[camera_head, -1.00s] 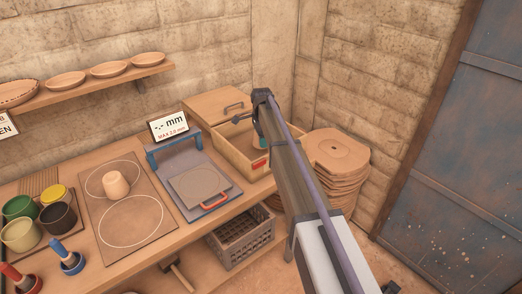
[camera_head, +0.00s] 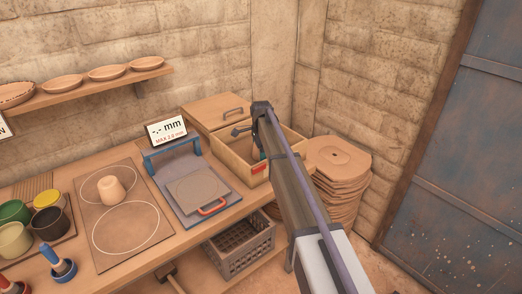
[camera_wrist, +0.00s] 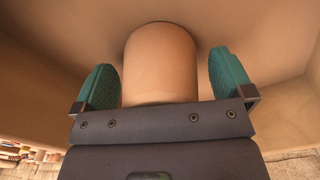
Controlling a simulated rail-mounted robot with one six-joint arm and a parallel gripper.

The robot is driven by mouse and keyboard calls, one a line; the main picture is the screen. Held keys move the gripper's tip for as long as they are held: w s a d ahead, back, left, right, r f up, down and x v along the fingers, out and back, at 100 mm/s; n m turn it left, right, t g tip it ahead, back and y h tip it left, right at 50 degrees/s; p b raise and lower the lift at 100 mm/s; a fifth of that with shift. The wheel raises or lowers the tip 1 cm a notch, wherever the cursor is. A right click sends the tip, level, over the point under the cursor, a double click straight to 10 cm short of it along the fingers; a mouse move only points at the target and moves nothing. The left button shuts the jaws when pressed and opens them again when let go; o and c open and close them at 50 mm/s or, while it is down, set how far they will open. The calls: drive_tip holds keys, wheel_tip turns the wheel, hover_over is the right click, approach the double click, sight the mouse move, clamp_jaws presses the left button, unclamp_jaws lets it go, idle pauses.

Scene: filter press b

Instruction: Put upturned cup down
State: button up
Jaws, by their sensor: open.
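In the wrist view a plain tan cup (camera_wrist: 160,65) lies between the two teal finger pads of my gripper (camera_wrist: 162,88). The pads are apart, with a narrow gap at the right side and little or none at the left. The far end of the cup meets a tan surface; I cannot tell which way up it is. In the head view my gripper (camera_head: 262,152) reaches into the open wooden box (camera_head: 228,162), and the arm hides much of it. Another pale cup (camera_head: 110,190) stands on the board with two white outlines (camera_head: 88,222), within the far outline.
Stacked tan slabs (camera_head: 340,160) are right of the arm. Coloured cups (camera_head: 48,200) stand at far left. A crate (camera_head: 240,250) is below.

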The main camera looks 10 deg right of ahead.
drive_tip(key=shift+r, duration=0.15)
wheel_tip(320, 180, up, 12)
drive_tip(key=p, duration=1.2)
drive_tip(key=shift+r+p, duration=0.2)
drive_tip(key=shift+p, duration=0.1)
drive_tip(key=s+n, duration=1.7)
drive_tip(key=s, duration=2.3)
drive_tip(key=shift+s+f, duration=0.15)
drive_tip(key=shift+f, duration=0.05)
